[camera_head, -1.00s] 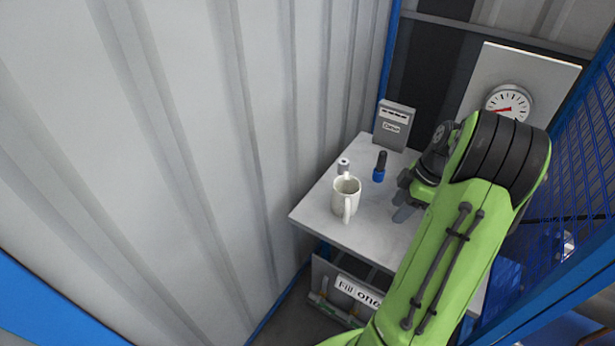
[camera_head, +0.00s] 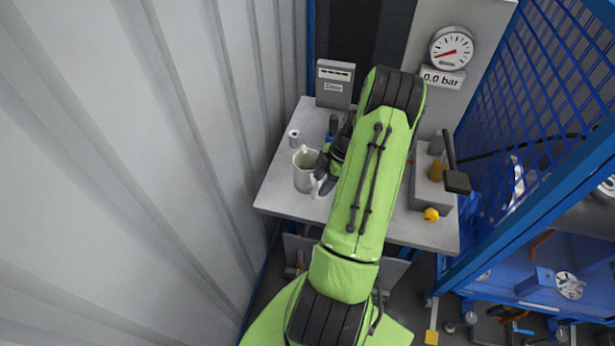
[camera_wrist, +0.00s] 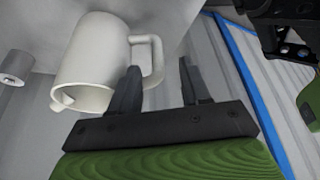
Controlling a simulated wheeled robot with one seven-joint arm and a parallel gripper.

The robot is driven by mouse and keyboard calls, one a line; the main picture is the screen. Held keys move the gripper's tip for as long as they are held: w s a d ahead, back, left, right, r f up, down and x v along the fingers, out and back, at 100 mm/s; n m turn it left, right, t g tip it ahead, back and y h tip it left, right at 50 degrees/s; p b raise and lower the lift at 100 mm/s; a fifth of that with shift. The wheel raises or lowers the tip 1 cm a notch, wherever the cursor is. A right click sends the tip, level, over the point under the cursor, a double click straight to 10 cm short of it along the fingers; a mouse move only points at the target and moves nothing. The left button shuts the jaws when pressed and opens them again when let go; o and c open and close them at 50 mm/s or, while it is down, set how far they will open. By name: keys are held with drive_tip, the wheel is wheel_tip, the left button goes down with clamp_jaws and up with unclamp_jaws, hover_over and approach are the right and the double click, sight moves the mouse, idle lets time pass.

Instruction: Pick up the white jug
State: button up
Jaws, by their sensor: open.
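The white jug (camera_head: 304,172) stands upright near the left side of the grey table (camera_head: 277,192). In the wrist view the jug (camera_wrist: 92,58) fills the upper left, with its handle (camera_wrist: 156,58) toward the right and its spout at the lower left. My gripper (camera_head: 322,174) is at the jug's right side in the head view, partly hidden by my arm. In the wrist view my gripper (camera_wrist: 160,75) is open, and its left finger overlaps the jug's body near the handle. I cannot tell whether it touches. Nothing is held.
A small white cylinder (camera_head: 293,138) and a dark bottle with blue (camera_head: 332,127) stand behind the jug. A grey box (camera_head: 335,84) is at the back. A fixture with a lever (camera_head: 434,185) and a yellow knob (camera_head: 431,215) occupy the table's right. The corrugated wall (camera_head: 150,170) is close on the left.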

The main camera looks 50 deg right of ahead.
sight(315, 191)
drive_tip(key=x, duration=0.5)
drive_tip(key=shift+w+f, duration=0.2)
drive_tip(key=shift+c, duration=0.5)
clamp_jaws()
